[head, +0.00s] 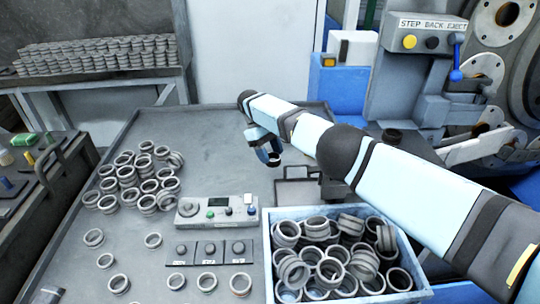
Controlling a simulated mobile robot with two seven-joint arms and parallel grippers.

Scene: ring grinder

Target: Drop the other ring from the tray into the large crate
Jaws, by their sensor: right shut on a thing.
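My right arm reaches in from the right. Its gripper (271,157) is low over the table, at the far left corner of a small grey tray (292,171). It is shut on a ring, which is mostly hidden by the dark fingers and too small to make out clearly. The arm covers the right part of the tray; no ring shows on its visible part. The large crate (424,292), light blue with a pale rim, stands nearer and to the right, filled with several grey metal rings (330,270). My left gripper is not in view.
A control box (217,210) and a panel with three knobs (210,252) stand left of the crate. Loose rings (135,180) lie in a heap and scattered on the left. The grinder (430,75) is at the right. Bare table lies behind the control box.

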